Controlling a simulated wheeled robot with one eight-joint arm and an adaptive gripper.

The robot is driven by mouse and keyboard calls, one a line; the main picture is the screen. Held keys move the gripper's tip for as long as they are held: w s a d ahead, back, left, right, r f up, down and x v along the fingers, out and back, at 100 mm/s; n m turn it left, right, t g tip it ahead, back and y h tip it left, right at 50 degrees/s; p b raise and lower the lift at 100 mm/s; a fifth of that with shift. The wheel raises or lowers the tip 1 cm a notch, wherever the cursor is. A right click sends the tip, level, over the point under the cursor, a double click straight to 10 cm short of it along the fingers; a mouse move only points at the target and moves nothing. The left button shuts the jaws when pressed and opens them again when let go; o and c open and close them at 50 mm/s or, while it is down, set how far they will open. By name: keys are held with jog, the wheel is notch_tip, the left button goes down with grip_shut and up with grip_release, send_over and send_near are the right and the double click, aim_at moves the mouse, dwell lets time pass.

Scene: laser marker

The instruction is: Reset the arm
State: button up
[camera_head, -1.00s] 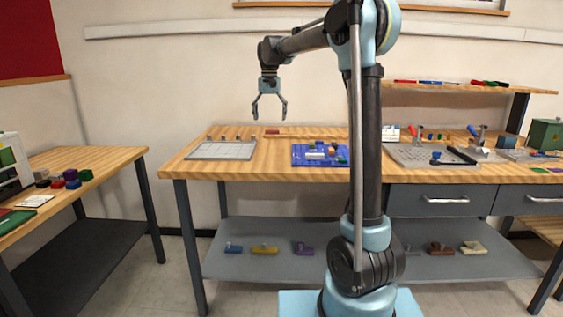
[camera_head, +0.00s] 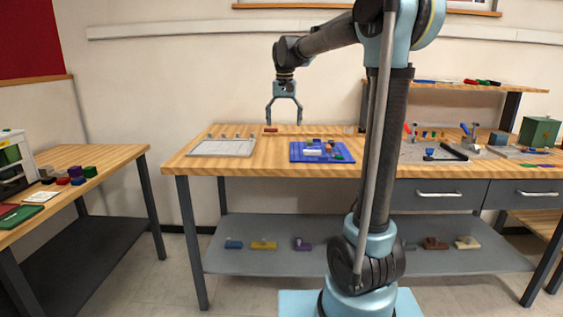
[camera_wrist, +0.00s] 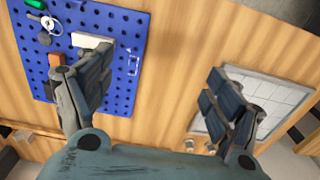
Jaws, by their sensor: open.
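My arm rises from its light-blue base in front of the wooden workbench (camera_head: 255,170), bends at the top and reaches left. My gripper (camera_head: 284,121) hangs down from it with its two fingers apart. Nothing is between the fingers. In the head view it appears above the rear part of the bench, over the gap between the grey plate and the blue board. The wrist view also shows the open gripper (camera_wrist: 160,98), with bare wood between its fingers. There the left finger overlaps the blue pegboard (camera_wrist: 117,75) and the right finger overlaps the grey plate (camera_wrist: 265,92).
The grey plate (camera_head: 222,148) and blue pegboard (camera_head: 298,151) with small parts lie on the bench. A lower shelf (camera_head: 285,264) holds several coloured pieces. A green box (camera_head: 538,132) stands at the right. A side table (camera_head: 95,156) with coloured blocks is at the left.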

jog(key=s+d+f+t, duration=0.1)
jog(key=s+d+f, duration=0.45)
jog(key=s, duration=0.45)
jog(key=s+d+f, duration=0.4)
jog(key=s+d, duration=0.3)
jog(key=s, duration=0.3)
jog(key=s+d+f, duration=0.2)
jog(key=s+f, duration=0.5)
jog(key=f, duration=0.1)
jog(key=s+d+f, duration=0.3)
jog(key=s+f, duration=0.4)
jog(key=f, duration=0.1)
jog(key=shift+s+d+f+t, duration=0.15)
jog(key=shift+d+f+t, duration=0.05)
jog(key=shift+t, duration=0.2)
jog(key=shift+w+f, duration=0.2)
jog(key=shift+w, duration=0.25)
